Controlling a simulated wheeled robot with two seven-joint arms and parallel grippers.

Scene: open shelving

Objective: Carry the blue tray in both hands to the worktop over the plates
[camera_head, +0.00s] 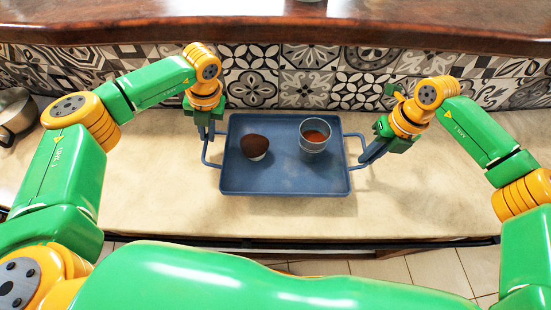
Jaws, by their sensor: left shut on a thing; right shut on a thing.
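The blue tray (285,182) is in the middle of the head view, level, over the pale worktop (130,190). I cannot tell whether it touches the worktop. My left gripper (207,135) is shut on the tray's left handle. My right gripper (369,155) is shut on its right handle. No plates are in view.
A metal pot (14,112) stands at the far left of the worktop. A patterned tile wall (300,88) rises behind, with a dark wooden ledge (200,22) above it. The worktop is clear on both sides of the tray. Its front edge is near the tray.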

